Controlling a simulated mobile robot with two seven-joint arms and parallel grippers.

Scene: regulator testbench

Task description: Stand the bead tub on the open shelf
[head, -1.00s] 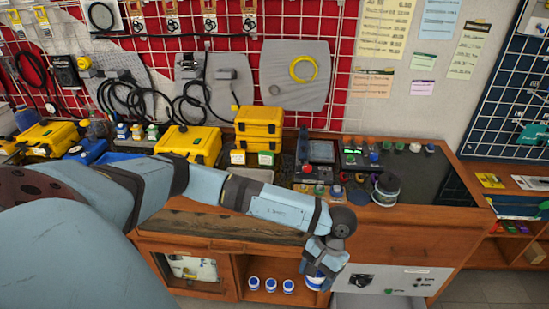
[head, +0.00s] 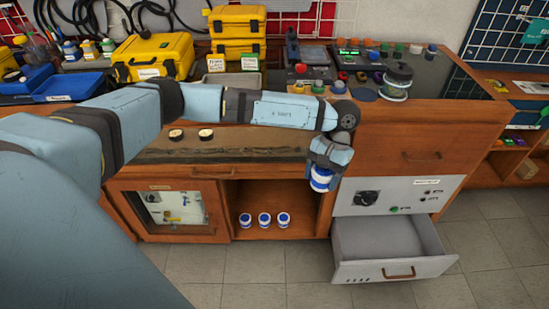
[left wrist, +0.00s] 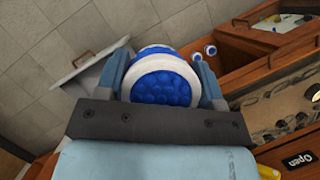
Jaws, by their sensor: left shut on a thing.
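The bead tub (head: 321,179) is a small white tub with blue bands, hanging from my left gripper (head: 330,160). In the left wrist view the tub (left wrist: 163,85) shows its blue, beaded-looking face between the two fingers, which are shut on it. The open shelf (head: 302,222) is the wooden compartment at the lower middle of the bench. In the head view the held tub appears near the shelf's upper right edge, apart from its floor. My right gripper is not in view.
Several similar tubs (head: 264,219) stand in a row on the shelf, with bare floor to their right. A grey drawer (head: 390,268) is pulled out at the right. A cabinet door (head: 178,208) closes the left side.

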